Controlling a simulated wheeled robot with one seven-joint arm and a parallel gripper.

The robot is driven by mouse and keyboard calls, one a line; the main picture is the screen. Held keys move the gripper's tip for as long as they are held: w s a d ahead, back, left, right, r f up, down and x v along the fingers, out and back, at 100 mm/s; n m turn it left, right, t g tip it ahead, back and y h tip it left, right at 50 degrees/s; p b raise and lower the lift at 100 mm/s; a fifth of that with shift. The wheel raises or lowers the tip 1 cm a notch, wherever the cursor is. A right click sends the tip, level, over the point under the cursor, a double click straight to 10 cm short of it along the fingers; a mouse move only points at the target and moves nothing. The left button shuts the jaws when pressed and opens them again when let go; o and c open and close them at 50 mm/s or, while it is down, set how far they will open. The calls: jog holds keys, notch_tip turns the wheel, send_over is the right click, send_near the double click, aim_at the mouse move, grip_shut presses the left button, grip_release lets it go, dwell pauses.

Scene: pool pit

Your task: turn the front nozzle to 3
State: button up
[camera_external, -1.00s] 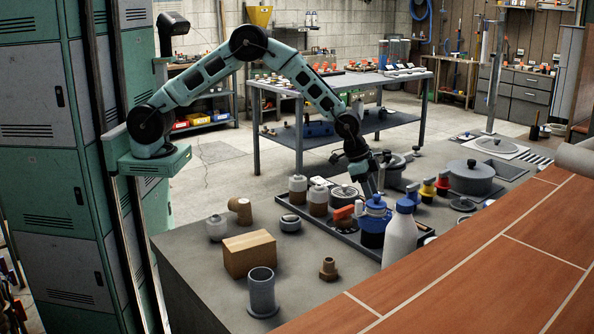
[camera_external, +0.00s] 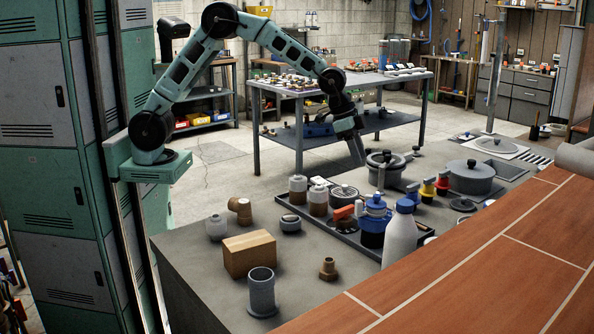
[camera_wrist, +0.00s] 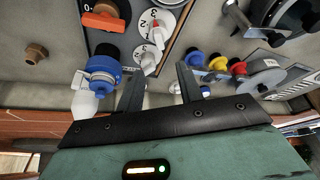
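My gripper (camera_external: 356,160) hangs above the far side of the bench, clear of the things below it. In the wrist view its two fingers (camera_wrist: 160,72) are apart, with nothing held between them. That view shows a grey panel with white numbered dials. One dial (camera_wrist: 144,17) has a 2 and a 3 and a red-and-white pointer.
Blue, yellow and red valves (camera_wrist: 215,64), pots (camera_external: 470,178) and a wooden block (camera_external: 249,254) are around.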

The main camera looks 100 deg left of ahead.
jog(key=v, duration=0.5)
dwell(0.4)
